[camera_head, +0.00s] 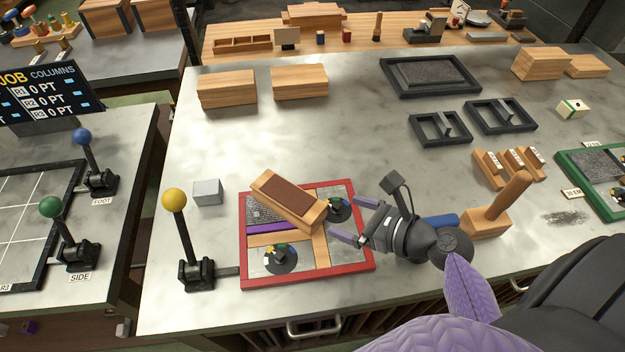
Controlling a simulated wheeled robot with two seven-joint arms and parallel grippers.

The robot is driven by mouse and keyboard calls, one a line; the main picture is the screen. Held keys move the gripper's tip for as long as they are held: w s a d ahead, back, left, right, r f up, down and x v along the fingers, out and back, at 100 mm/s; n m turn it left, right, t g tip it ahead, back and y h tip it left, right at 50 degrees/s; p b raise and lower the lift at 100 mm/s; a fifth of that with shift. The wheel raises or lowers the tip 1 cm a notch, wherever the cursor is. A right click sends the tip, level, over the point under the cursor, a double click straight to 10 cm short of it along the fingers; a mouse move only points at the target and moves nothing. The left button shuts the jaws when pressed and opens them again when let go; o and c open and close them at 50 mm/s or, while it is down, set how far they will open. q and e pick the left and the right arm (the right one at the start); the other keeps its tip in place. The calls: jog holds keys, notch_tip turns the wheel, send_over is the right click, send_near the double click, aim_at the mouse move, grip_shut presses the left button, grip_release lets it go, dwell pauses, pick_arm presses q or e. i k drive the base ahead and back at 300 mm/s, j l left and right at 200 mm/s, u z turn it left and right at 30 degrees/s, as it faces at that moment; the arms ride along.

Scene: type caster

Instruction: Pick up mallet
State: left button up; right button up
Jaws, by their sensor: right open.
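The mallet (484,222) appears to be the wooden block with a thick round handle slanting up to the right. It is on the marble worktop, right of my right gripper. My right gripper (350,219) is open and empty, with its fingers pointing left over the right edge of a red-framed tray (308,282). The gripper is apart from the mallet, and my wrist is close to the mallet's left side. My left gripper is not in view.
A wooden block with a brown top (288,198) lies tilted across the red tray. A yellow-knobbed lever (176,215) and a grey block (207,192) stand left of it. Type pieces in a wooden holder (508,165) sit behind the mallet. The worktop's middle is clear.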

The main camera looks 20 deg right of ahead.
aim_at(492, 220)
jog(key=k+z, duration=0.15)
jog(key=z, duration=0.6)
jog(key=i+j+z, duration=0.1)
jog(key=z, duration=1.45)
